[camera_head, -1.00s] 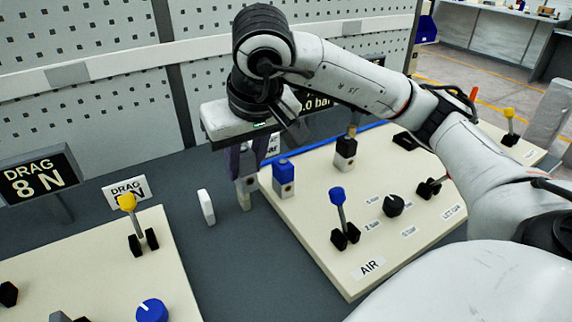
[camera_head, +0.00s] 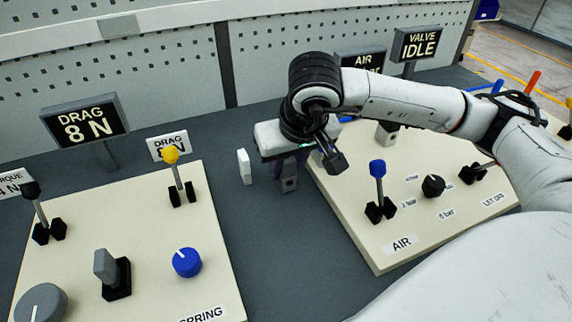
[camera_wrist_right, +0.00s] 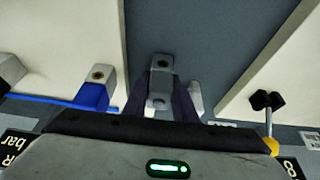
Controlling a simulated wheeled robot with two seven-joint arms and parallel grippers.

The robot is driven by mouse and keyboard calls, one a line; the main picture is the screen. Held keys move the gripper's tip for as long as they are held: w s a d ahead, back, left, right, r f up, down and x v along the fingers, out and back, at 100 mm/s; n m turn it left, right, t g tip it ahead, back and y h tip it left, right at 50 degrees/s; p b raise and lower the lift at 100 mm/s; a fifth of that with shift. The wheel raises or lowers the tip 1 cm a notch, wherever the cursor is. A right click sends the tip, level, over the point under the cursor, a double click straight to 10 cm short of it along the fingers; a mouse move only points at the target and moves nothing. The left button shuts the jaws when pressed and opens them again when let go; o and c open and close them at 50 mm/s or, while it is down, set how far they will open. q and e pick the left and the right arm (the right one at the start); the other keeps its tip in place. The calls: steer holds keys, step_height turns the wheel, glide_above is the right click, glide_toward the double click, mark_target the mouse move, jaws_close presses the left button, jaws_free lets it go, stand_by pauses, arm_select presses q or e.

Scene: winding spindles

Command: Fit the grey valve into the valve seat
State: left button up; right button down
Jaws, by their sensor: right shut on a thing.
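My right gripper (camera_head: 290,172) points down between the two cream panels. Its purple fingers are shut on a grey block with a round hole in its end, the grey valve (camera_head: 289,185). The valve also shows between the fingers in the right wrist view (camera_wrist_right: 160,63). Whether it touches the dark table is unclear. A blue-topped block (camera_wrist_right: 95,93) on the air panel is beside the gripper in the wrist view; in the head view the gripper hides it. I cannot tell which part is the valve seat. My left gripper is not in view.
A small white upright piece (camera_head: 244,167) stands on the table just left of the gripper. The air panel (camera_head: 385,258) with a blue-knobbed lever (camera_head: 377,170) lies right. The left panel (camera_head: 215,255) carries a yellow-knobbed lever (camera_head: 171,156) and dials.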

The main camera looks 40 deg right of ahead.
steer(key=c, duration=1.9)
jaws_free()
steer(key=shift+f, duration=0.2)
steer(key=o, duration=0.4)
steer(key=shift+r, duration=0.1)
steer(key=shift+o, duration=0.2)
